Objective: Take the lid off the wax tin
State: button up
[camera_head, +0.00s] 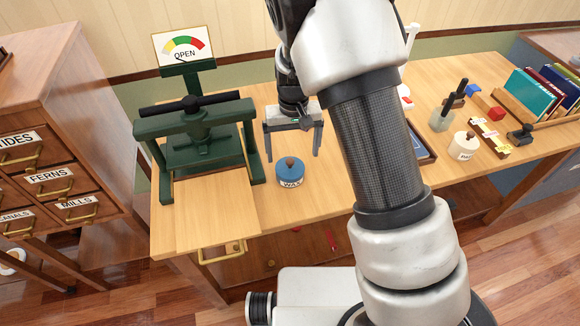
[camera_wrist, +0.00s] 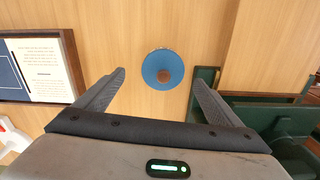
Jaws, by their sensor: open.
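The wax tin (camera_head: 290,180) stands upright on the wooden table, with a white label on its side. Its blue lid (camera_head: 284,169) is on top and has a brown round knob (camera_head: 289,161). In the wrist view the lid (camera_wrist: 158,62) shows from above as a blue disc, with the knob (camera_wrist: 163,75) near its middle. My gripper (camera_head: 293,158) is open and empty, its fingers pointing down above the tin. In the wrist view the gripper (camera_wrist: 158,78) has one finger to each side of the lid, apart from it.
A dark green press (camera_head: 200,140) stands close left of the tin, with an "OPEN" gauge sign (camera_head: 183,46) behind it. A framed panel (camera_wrist: 38,68) lies on the other side. A cream pot (camera_head: 463,146), blocks and books (camera_head: 535,90) are farther right.

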aim_at(290, 160)
jog(key=f, duration=0.5)
jog(key=shift+w+a, duration=0.15)
jog(key=shift+a, duration=0.25)
jog(key=c, duration=1.1)
